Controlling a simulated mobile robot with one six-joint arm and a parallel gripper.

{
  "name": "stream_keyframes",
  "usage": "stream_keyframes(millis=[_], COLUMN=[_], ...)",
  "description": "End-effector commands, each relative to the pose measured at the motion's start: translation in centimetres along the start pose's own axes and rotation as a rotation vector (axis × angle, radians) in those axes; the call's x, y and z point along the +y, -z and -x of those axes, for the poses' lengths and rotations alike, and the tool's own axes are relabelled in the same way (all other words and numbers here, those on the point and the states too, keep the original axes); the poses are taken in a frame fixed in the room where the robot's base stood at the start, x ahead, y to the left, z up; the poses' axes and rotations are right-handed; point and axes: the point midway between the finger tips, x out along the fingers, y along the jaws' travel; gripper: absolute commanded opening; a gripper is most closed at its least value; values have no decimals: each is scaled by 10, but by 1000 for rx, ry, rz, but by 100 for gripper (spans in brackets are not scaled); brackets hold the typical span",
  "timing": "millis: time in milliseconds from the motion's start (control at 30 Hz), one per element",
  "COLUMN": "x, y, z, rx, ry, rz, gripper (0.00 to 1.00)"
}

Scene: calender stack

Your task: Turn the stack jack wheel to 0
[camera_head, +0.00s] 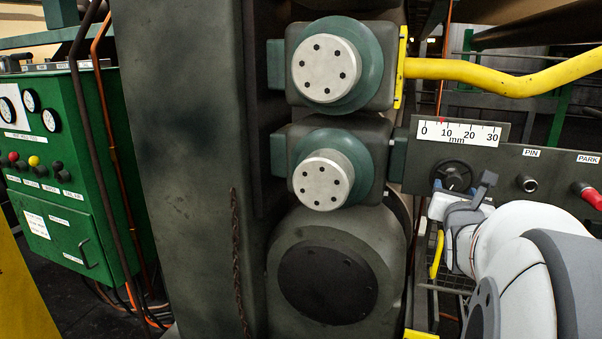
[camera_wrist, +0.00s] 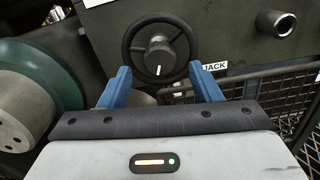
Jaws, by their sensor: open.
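The stack jack wheel (camera_head: 452,176) is a dark handwheel on the grey panel, partly hidden by my gripper (camera_head: 456,190). In the wrist view the wheel (camera_wrist: 160,48) shows its spoked rim and a round hub with a white mark pointing down. A JACK label (camera_wrist: 215,66) sits at its lower right. My gripper (camera_wrist: 160,70) is open, its blue fingers either side of the wheel's lower part; contact cannot be told. Above the wheel, a white mm scale (camera_head: 460,132) runs from 0 to 30. A red pointer (camera_head: 442,121) stands just short of 10.
Right of the wheel are a PIN knob (camera_head: 526,183) and a red PARK handle (camera_head: 587,195). A yellow rail (camera_head: 480,70) passes above the panel. Roll ends (camera_head: 327,68) stand at left. Below the panel is wire mesh (camera_wrist: 290,105).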

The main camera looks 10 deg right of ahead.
Motion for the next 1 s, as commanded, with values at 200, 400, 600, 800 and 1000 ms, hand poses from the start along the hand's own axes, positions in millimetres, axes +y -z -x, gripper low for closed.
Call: stream_keyframes(millis=[200, 400, 600, 800, 1000], x=[1, 1, 1, 2, 2], y=[0, 0, 0, 0, 0], z=[-25, -30, -30, -30, -30], rx=[1, 1, 1, 1, 1], ry=[-2, -2, -2, -3, -3], rz=[-1, -1, -1, -1, -1], gripper=[58, 58, 56, 40, 23])
